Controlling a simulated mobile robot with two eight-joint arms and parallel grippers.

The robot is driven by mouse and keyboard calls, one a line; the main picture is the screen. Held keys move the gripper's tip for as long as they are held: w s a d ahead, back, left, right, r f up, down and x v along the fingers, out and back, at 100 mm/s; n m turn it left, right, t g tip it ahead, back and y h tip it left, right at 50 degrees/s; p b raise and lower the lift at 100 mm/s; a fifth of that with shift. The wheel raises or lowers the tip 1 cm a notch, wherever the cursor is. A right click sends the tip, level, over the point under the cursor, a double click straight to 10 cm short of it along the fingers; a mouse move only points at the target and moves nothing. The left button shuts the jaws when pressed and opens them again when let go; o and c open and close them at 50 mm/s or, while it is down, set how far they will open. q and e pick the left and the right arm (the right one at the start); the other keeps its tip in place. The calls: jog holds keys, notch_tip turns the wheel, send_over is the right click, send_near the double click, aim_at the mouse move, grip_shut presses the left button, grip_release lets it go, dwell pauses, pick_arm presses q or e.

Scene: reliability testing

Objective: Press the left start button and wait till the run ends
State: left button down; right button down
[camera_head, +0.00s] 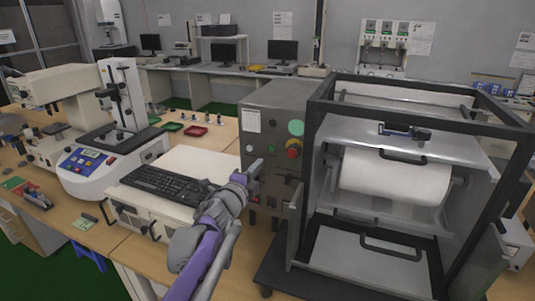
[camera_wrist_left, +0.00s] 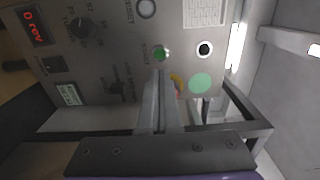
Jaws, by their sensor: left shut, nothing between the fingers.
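The grey control panel (camera_head: 270,112) stands on the left side of the framed machine. In the left wrist view the panel appears turned, and a round green button (camera_wrist_left: 161,53) beside a START label sits just beyond my fingertips. My left gripper (camera_head: 254,166) is shut and empty, close to the panel face below its row of buttons; it also shows in the left wrist view (camera_wrist_left: 159,76). I cannot tell whether the fingertips touch the panel. A small red display (camera_wrist_left: 33,26) reads 0 rev. My right gripper is not in view.
A red emergency stop (camera_head: 292,148) and a pale green disc (camera_head: 297,127) are on the panel's right part. The machine's dark frame (camera_head: 312,150) encloses a white roller (camera_head: 395,178). A keyboard (camera_head: 165,183) lies on a white case left of my arm.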

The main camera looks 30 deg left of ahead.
aim_at(271, 149)
pick_arm(q)
jog(key=w, duration=0.8)
jog(key=shift+a+p, duration=0.3)
jog(key=shift+p, duration=0.1)
